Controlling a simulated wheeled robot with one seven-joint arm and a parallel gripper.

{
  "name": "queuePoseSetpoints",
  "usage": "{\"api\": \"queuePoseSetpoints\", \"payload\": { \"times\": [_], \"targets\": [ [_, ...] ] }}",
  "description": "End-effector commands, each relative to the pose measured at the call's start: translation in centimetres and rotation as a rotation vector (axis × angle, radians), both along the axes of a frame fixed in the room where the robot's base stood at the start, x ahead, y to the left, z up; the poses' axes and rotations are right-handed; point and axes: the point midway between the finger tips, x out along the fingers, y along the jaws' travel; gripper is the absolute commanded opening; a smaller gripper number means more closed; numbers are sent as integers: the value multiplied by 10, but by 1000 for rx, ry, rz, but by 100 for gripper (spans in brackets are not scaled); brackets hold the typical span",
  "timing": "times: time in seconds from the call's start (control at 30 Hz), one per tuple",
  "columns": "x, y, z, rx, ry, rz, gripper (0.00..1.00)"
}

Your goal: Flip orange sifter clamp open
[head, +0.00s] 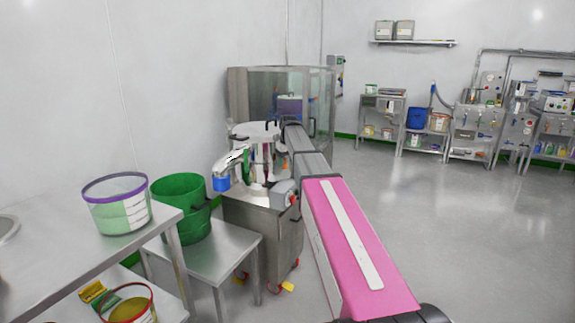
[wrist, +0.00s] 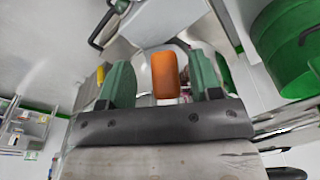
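The orange clamp (wrist: 165,75) shows in the wrist view as an upright orange block against pale metal. My gripper (wrist: 160,66) has its two green fingers apart, one on each side of the clamp, with a gap visible on both sides. Whether the fingers reach the clamp's depth I cannot tell. In the head view the sifter (head: 257,133) is a round steel vessel with a lid and coloured clamps around its side, on a steel cabinet. My arm reaches to its right side and hides part of it. The orange clamp cannot be made out there.
A blue-ended spout (head: 221,183) sticks out at the sifter's left. Green buckets (head: 181,190) stand on a low steel table beside it. A purple-rimmed clear tub (head: 117,215) stands on the nearer table. A glass-sided enclosure (head: 322,100) is behind. The floor on the right is clear.

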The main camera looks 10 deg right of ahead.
Motion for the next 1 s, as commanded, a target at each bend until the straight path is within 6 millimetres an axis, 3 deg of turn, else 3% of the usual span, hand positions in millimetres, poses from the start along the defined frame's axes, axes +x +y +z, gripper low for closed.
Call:
{"api": "queuePoseSetpoints", "payload": {
  "times": [0.37,0.8,1.0],
  "targets": [
    [0,2,4,5,-5,3,57],
    [-8,-2,78,4,-7,1,57],
    [-11,-4,101,3,-6,1,57]
  ]
}}
